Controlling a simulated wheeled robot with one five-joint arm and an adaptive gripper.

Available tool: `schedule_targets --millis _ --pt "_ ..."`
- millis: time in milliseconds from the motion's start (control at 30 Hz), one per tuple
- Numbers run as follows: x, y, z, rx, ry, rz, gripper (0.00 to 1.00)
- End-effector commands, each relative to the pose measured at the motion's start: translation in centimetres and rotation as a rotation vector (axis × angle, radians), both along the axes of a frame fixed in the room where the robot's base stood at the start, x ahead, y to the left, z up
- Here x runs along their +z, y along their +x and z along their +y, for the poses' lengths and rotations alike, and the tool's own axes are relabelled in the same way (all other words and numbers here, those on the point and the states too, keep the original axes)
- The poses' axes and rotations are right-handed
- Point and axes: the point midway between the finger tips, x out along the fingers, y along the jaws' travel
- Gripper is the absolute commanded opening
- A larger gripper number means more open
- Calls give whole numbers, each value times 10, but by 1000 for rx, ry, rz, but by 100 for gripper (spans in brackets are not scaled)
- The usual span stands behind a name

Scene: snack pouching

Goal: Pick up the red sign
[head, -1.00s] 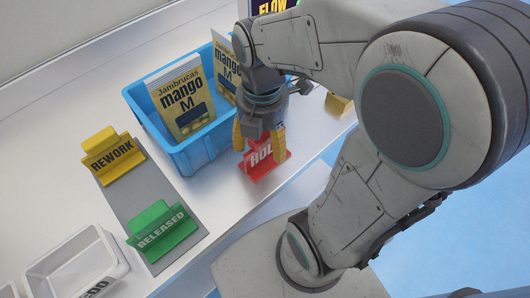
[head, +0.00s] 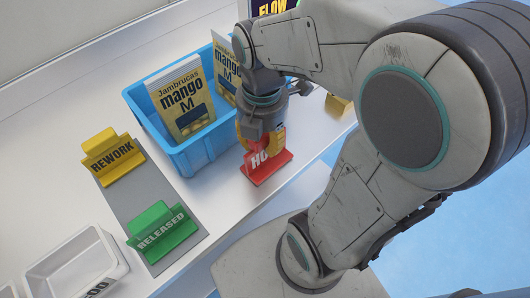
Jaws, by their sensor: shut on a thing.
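The red sign (head: 259,173) with white letters, partly readable as "HO", stands on the white counter just right of the blue bin. My gripper (head: 263,143) is above it with its yellow fingers closed around the sign's raised upper part. The sign's base still appears to rest on the counter. The fingers hide part of its lettering and its top.
A blue bin (head: 187,160) holding mango pouches (head: 187,103) stands left of my gripper. A yellow REWORK sign (head: 112,155) and a green RELEASED sign (head: 161,230) stand on a grey strip (head: 134,198). A white tray (head: 77,268) is at lower left. The counter's front edge is close to the red sign.

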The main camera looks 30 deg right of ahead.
Motion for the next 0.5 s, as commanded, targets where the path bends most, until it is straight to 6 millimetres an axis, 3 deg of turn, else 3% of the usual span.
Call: schedule_targets --millis 500 --pt "4 1 0 0 0 -2 0"
